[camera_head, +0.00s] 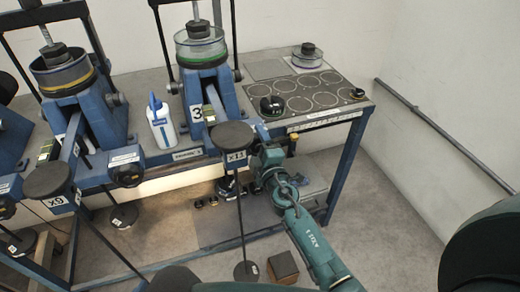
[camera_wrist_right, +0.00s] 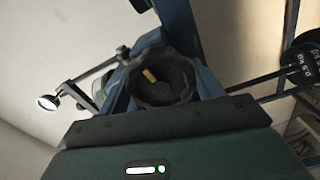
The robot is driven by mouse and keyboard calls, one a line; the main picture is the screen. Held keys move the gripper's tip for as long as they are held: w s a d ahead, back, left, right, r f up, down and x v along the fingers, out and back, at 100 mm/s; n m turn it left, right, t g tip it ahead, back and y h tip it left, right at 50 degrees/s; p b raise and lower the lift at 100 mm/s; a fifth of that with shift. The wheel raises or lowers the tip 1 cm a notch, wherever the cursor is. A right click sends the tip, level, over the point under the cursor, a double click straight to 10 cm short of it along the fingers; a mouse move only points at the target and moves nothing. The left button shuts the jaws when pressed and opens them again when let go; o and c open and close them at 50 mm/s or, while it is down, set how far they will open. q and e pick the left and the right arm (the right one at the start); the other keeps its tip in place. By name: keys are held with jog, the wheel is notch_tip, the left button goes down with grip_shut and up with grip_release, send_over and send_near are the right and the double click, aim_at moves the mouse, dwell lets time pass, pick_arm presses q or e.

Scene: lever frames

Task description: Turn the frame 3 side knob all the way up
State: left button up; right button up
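Frame 3 (camera_head: 196,112) is the blue lever frame in the middle of the bench, with the label 3 on its post. Its side knob (camera_wrist_right: 178,82), black and scalloped with a yellow mark, shows face-on in the right wrist view. In the head view my right gripper and wrist hide the knob. In the wrist view only the gripper's dark front edge shows below the knob; the fingers and any contact are hidden. My left gripper is not in view.
A round black plate (camera_head: 233,136) on a rod stands close left of my right gripper. A white and blue bottle (camera_head: 160,122) is between the frames. Open floor (camera_head: 385,215) is to the right.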

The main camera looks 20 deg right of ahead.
jog(key=shift+o, duration=0.6)
jog(key=shift+r, duration=0.1)
jog(key=shift+o, duration=1)
jog(key=shift+w, duration=0.1)
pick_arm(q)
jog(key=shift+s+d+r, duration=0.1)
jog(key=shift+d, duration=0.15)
pick_arm(e)
jog(key=s, duration=0.6)
jog(key=shift+d+f, duration=0.15)
jog(key=shift+f, duration=0.05)
jog(key=shift+s, duration=0.15)
